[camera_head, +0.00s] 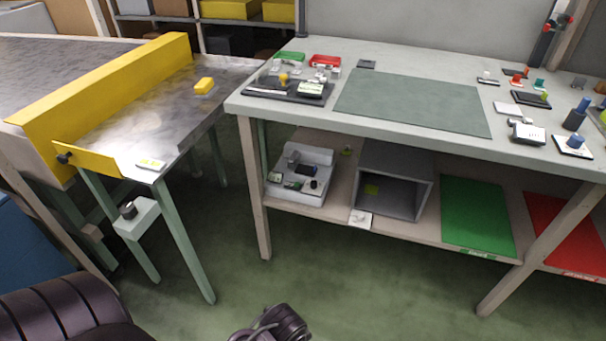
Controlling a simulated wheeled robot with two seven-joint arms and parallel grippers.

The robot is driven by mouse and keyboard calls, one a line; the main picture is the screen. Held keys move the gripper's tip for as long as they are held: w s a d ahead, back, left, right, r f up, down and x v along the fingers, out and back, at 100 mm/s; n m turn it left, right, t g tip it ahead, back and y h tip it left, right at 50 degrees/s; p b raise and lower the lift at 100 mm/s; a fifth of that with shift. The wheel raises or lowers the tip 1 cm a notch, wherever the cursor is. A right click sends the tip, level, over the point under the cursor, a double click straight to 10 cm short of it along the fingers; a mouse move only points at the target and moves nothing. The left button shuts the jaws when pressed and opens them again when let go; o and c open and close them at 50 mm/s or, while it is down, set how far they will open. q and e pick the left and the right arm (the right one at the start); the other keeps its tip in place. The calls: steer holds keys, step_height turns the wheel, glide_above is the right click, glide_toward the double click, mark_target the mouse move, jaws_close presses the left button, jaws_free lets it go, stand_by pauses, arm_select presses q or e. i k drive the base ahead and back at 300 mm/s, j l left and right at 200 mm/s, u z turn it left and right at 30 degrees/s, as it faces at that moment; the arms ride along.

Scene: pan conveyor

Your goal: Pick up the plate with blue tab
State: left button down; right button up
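No plate with a clear blue tab can be made out for certain. At the right end of the workbench a small pale plate (573,149) has a blue knob-like part (576,141) on top. Beside and behind it stands a dark blue upright piece (576,114), partly on a dark base. Dark parts of my own arms show at the bottom left and bottom middle. No fingertips of either gripper can be seen, and nothing of mine touches the workbench.
The workbench has a clear green mat (413,103) in its middle. A dark tray of parts (262,92) lies left of it. A metal table (120,135) with a yellow rail (110,93) and yellow block (204,86) stands left. The lower shelf holds a grey box (423,202).

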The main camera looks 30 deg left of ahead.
mark_target(304, 169)
steer(key=i+j+u, duration=0.2)
steer(key=i+u, duration=0.5)
steer(key=i, duration=0.25)
steer(key=i+u, duration=0.35)
steer(key=i+l, duration=0.05)
steer(key=i, duration=0.05)
